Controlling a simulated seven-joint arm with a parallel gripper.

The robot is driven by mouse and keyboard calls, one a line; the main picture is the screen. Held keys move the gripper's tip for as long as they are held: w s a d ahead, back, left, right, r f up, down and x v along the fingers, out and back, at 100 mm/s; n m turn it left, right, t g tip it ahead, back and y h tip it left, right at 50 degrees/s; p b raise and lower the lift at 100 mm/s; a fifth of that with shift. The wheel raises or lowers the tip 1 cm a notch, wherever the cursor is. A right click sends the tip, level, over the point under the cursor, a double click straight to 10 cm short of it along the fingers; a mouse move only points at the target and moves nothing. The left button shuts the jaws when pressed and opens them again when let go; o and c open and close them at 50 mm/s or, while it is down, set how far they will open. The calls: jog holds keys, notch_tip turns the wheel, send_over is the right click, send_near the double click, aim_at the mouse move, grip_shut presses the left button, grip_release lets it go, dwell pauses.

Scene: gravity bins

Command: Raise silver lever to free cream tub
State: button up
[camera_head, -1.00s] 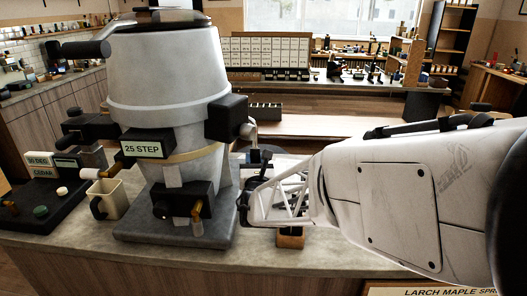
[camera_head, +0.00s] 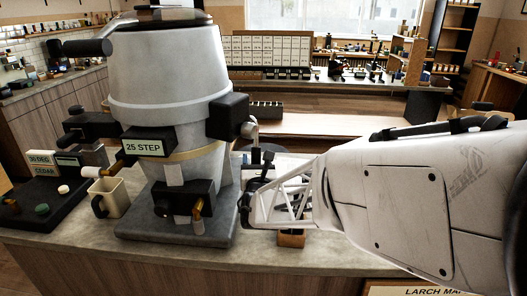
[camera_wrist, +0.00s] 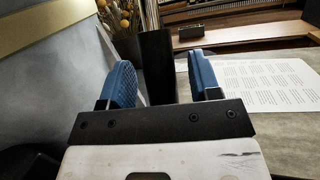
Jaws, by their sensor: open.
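A large pale cream-grey tub (camera_head: 165,80) stands upright on a grey base, with a "25 STEP" label on its front. A silver bent lever (camera_head: 251,128) sticks out from the black block on the tub's right side. My gripper (camera_head: 262,160) is just below and right of the lever, beside the tub. In the wrist view, my gripper's two blue fingers (camera_wrist: 160,82) are apart. A black upright bar (camera_wrist: 155,62) shows between them; I cannot tell whether it belongs to the lever or is touched.
A cream mug-like cup (camera_head: 112,196) stands left of the tub's base. A small wooden block (camera_head: 290,239) sits under my arm. A printed sheet (camera_wrist: 255,84) lies on the counter at right.

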jog(key=v, duration=0.7)
jog(key=shift+r, duration=0.1)
jog(key=c, duration=0.6)
jog(key=shift+a+r+m+h, duration=0.1)
jog(key=shift+r+m+h, duration=0.15)
jog(key=shift+m, duration=0.35)
jog(key=shift+r+m+h, duration=0.1)
jog(key=shift+m+h, duration=0.25)
jog(key=shift+m, duration=0.25)
grip_shut()
jog(key=s+a+r+n+g+h, duration=0.2)
jog(key=s+r+n+g, duration=0.1)
jog(key=n, duration=1.4)
jog(key=s+a+r+n+g+h, duration=0.2)
jog(key=s+n, duration=0.4)
jog(key=n, duration=1.2)
jog(key=shift+a+r+n+g+h, duration=0.3)
jog(key=shift+a+r+g+h, duration=0.1)
jog(key=shift+r+g+h, duration=0.35)
jog(key=shift+s, duration=0.1)
